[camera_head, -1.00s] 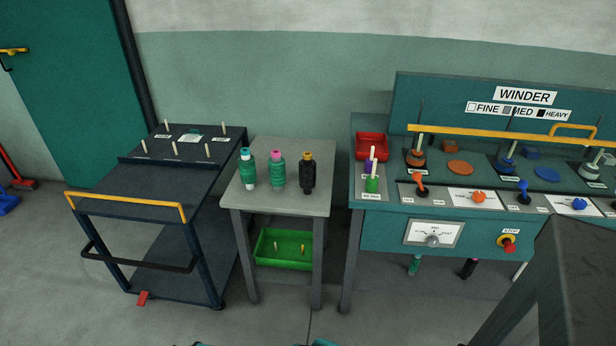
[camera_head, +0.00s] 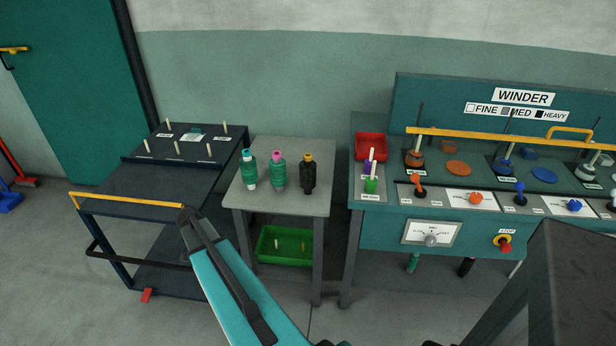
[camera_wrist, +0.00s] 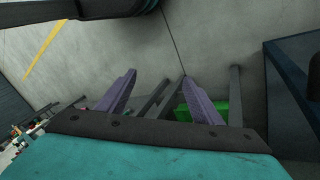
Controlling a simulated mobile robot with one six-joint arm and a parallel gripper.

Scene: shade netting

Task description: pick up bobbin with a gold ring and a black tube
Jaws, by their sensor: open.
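The bobbin with a gold ring and a black tube (camera_head: 308,174) stands upright at the right of a row of three on the small grey table (camera_head: 312,205). Its winding is black. A green bobbin with a pink ring (camera_head: 278,172) stands in the middle, and a green one with a teal ring and white base (camera_head: 249,170) at the left. In the wrist view my gripper (camera_wrist: 160,90) is open and empty, its two purple fingers apart, with floor, wall and table legs beyond. The bobbins are not clear there. In the head view my arm shows below the table, with no fingers visible.
A dark cart (camera_head: 150,185) with a yellow handle and several pegs stands left of the table. The winder bench (camera_head: 450,237) stands to the right, with a red tray (camera_head: 370,146). A green bin (camera_head: 285,246) sits under the tabletop. Floor in front is open.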

